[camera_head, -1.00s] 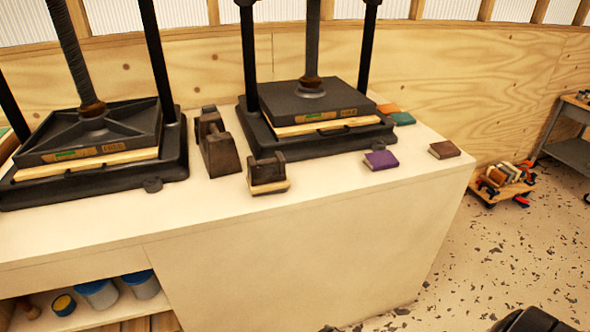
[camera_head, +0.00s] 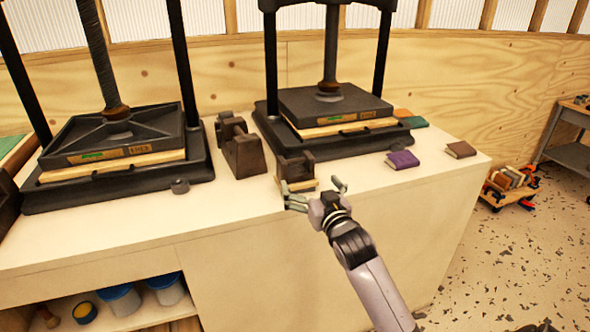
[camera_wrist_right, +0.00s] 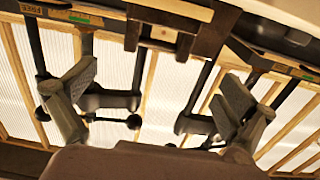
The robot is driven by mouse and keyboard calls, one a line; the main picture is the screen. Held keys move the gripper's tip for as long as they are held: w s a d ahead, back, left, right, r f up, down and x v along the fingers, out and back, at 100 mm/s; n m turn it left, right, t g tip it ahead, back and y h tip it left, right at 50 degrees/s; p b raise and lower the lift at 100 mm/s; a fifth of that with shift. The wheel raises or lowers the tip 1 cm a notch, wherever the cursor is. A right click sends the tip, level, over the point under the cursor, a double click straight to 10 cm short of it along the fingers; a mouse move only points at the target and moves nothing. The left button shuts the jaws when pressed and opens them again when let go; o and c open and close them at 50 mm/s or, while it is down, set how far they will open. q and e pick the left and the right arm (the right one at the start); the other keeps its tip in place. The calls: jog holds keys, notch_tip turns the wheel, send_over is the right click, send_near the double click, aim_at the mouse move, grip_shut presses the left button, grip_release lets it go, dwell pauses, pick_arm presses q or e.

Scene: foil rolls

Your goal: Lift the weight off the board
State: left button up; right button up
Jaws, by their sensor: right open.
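The weight (camera_head: 295,166) is a small dark brown iron block with a handle. It sits upright on a small pale board (camera_head: 304,185) near the front of the white bench. In the right wrist view, which looks upside down, the weight (camera_wrist_right: 185,42) shows at the top middle, with the board's pale edge (camera_wrist_right: 172,7) above it. My right gripper (camera_head: 314,189) is open and empty, just in front of the weight; its spread fingers frame the weight's side of the wrist view (camera_wrist_right: 155,92). I see no contact. My left gripper is not in view.
A larger brown weight (camera_head: 243,155) stands just left of it. Two black presses (camera_head: 125,184) (camera_head: 340,142) stand on the bench behind. A purple book (camera_head: 402,160) and a brown book (camera_head: 461,149) lie to the right. The front bench top (camera_head: 225,205) is clear.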

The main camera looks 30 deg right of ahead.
aim_at(296, 162)
jog(key=x, duration=1.1)
jog(key=shift+w+d+p, duration=0.2)
jog(key=shift+w+p, duration=0.1)
jog(key=shift+p, duration=0.1)
jog(key=c, duration=1.9)
jog(key=shift+r, duration=0.25)
